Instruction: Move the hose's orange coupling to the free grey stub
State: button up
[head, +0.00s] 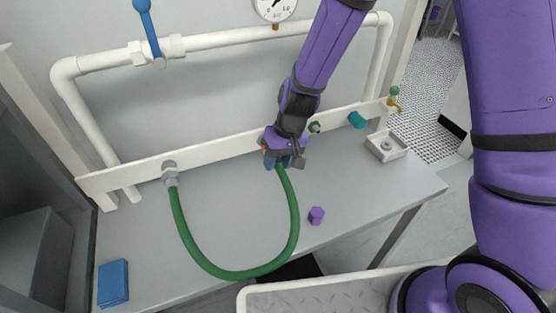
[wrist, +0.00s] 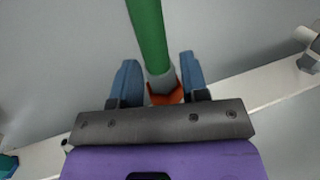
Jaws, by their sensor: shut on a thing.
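My gripper (head: 278,160) is at the white rail, shut on the hose's orange coupling. In the wrist view the orange coupling (wrist: 165,97) sits between the blue fingertips (wrist: 160,75), below a grey collar. The green hose (head: 294,215) hangs from the gripper in a loop and rises to a grey fitting (head: 170,172) at the rail's left.
A teal cap (head: 357,120) and a brass tap (head: 394,102) are farther right on the rail (head: 215,149). A purple hexagonal block (head: 316,215), a blue pad (head: 113,283) and a white square tray (head: 386,148) rest on the grey bench. The bench inside the hose loop is clear.

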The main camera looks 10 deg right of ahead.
jog(key=shift+w+a, duration=0.15)
jog(key=shift+w, duration=0.4)
jog(key=shift+w+a, duration=0.15)
jog(key=shift+w, duration=0.4)
jog(key=o, duration=1.2)
jog(key=shift+w, duration=0.1)
jog(key=s+d+r+t, duration=0.1)
jog(key=d+r, duration=0.3)
jog(key=r, duration=0.6)
jog(key=s+d+r, duration=0.1)
jog(key=d+r, duration=0.4)
jog(key=r, duration=0.4)
jog(key=s+d+r+m+t+h, duration=0.1)
jog(key=s+d+r, duration=0.3)
jog(key=s+d, duration=0.1)
jog(key=s+d+r+m+t+h, duration=0.1)
jog(key=s+d+r+t, duration=0.1)
jog(key=s+d+r, duration=0.3)
jog(key=s+d+r+m+t+h, duration=0.1)
jog(key=s+d+r, duration=0.3)
jog(key=s, duration=0.6)
jog(key=shift+d+r+t, duration=0.25)
jog(key=shift+d+t, duration=0.25)
jog(key=shift+d, duration=0.6)
